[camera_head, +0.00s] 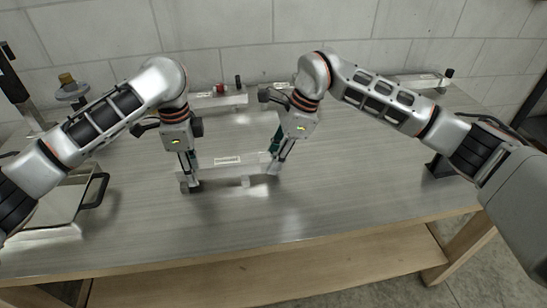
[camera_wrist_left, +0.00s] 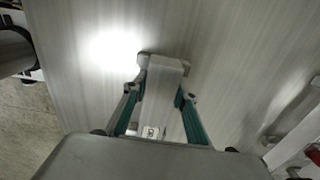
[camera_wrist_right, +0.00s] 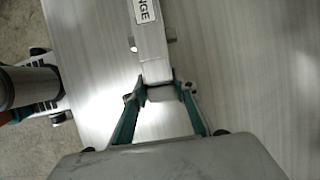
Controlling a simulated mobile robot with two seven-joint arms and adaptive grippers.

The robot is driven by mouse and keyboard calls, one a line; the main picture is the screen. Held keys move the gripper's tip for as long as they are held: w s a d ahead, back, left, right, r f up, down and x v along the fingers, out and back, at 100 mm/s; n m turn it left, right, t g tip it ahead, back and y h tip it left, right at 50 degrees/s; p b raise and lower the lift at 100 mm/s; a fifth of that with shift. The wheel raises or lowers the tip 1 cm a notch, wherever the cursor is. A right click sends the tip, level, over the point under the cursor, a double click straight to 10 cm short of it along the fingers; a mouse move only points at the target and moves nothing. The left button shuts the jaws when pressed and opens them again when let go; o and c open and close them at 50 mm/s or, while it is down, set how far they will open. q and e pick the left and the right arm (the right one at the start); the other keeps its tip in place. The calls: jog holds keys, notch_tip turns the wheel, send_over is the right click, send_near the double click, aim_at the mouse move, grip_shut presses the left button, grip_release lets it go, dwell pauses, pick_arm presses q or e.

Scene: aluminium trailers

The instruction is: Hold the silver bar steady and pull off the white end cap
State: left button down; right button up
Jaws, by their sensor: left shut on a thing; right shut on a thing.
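The silver bar (camera_head: 210,168) lies level between my two grippers over the middle of the table, with a white label on its face. It also shows in the right wrist view (camera_wrist_right: 150,48), with the label at the top and short pegs at its sides. My left gripper (camera_head: 190,187) is shut on the bar's left end, which also shows in the left wrist view (camera_wrist_left: 165,78). My right gripper (camera_head: 271,172) is shut at the right end, on a pale end piece that looks like the white end cap (camera_wrist_right: 160,93). The cap is mostly hidden in the head view.
A metal tray with a black handle (camera_head: 96,190) is at the left. Another bar with red and black knobs (camera_head: 222,97) lies at the back. A black stand (camera_head: 438,167) is at the right. The table front (camera_head: 250,220) is clear.

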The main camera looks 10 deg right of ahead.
aim_at(290, 171)
jog(key=shift+d, duration=0.2)
pick_arm(q)
jog(key=shift+w+a, duration=0.1)
jog(key=shift+a, duration=0.15)
pick_arm(e)
jog(key=shift+d, duration=0.9)
pick_arm(q)
jog(key=shift+d, duration=0.1)
pick_arm(e)
jog(key=shift+d, duration=0.15)
pick_arm(q)
jog(key=shift+d, duration=0.2)
pick_arm(e)
jog(key=shift+s+d, duration=0.1)
jog(key=shift+d, duration=0.9)
jog(key=shift+r, duration=0.15)
notch_tip(290, 171, up, 9)
dwell(0.6)
pick_arm(q)
jog(key=c, duration=1.6)
grip_release()
